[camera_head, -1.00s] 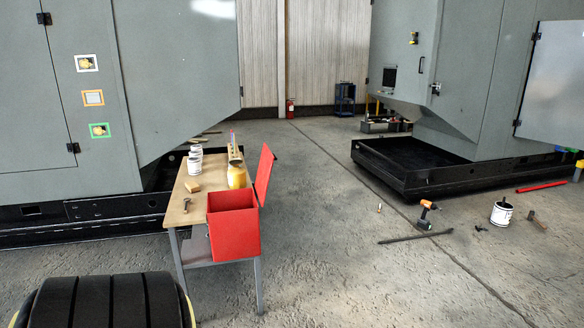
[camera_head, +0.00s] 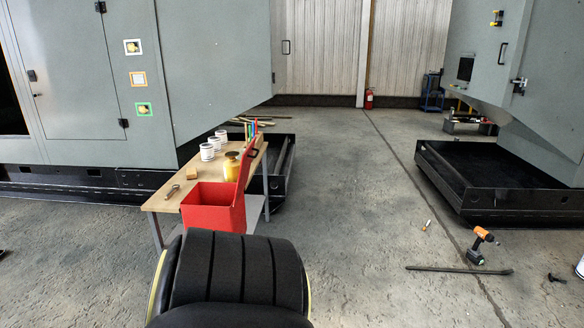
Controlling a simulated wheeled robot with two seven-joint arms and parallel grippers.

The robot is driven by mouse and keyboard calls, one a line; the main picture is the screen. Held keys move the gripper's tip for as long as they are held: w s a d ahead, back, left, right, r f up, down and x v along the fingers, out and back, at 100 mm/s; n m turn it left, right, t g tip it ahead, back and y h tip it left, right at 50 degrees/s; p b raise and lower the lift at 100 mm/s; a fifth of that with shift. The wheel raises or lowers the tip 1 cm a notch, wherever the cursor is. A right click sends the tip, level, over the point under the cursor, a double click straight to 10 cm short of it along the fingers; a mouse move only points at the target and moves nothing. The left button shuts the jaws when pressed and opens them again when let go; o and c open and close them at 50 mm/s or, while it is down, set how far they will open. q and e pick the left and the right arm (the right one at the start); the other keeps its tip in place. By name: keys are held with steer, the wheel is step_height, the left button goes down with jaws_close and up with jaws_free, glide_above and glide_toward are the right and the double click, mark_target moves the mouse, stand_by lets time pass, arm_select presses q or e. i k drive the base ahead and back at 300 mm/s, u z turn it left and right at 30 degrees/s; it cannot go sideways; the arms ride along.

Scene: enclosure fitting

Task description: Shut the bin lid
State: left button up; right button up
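A red bin (camera_head: 211,207) sits at the right front end of a wooden-topped workbench (camera_head: 172,206). Its red lid (camera_head: 246,172) stands upright on the bin's right side, so the bin is open. A dark handle shows near the lid's top. Neither of my grippers shows in the head view.
The bench also bears a yellow jar (camera_head: 231,167), several white cans, a wooden block (camera_head: 191,173) and a hammer-like tool (camera_head: 172,191). An orange drill (camera_head: 482,243) and a dark bar (camera_head: 459,269) lie on the floor at right.

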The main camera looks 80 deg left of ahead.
mark_target(247, 157)
steer(key=i, duration=0.1)
steer(key=u, duration=2.5)
steer(key=i, duration=2.35)
steer(key=u, duration=1)
steer(key=k, duration=0.5)
steer(key=u, duration=0.6)
steer(key=i, duration=0.7)
steer(key=u, duration=0.05)
